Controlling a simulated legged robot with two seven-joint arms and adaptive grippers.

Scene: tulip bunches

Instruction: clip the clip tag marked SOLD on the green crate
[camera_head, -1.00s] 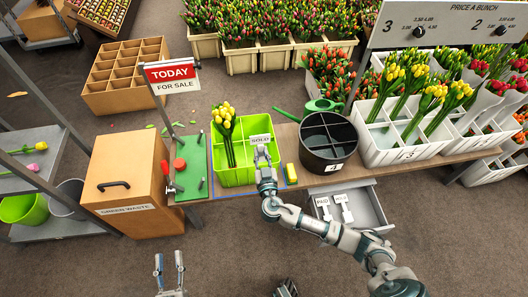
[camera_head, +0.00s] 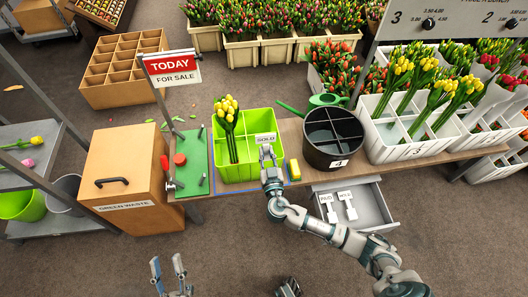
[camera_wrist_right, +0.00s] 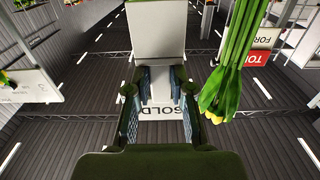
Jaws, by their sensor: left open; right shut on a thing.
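The green crate (camera_head: 240,172) stands on the bench with a yellow tulip bunch (camera_head: 228,125) upright in its left part. My right gripper (camera_head: 268,152) is shut on the white clip tag marked SOLD (camera_head: 265,138), over the right part of the crate. In the right wrist view the tag (camera_wrist_right: 160,110) sits between the fingertips, its lettering facing the camera. Whether the tag touches the crate's rim cannot be told. My left gripper (camera_head: 169,272) is open and empty, low in the head view, away from the bench.
A black divided bucket (camera_head: 331,155) and a yellow block (camera_head: 294,169) are right of the crate. A green board (camera_head: 192,160) with a red knob and a TODAY sign (camera_head: 174,68) stands left. An open drawer (camera_head: 370,205) holds two other tags.

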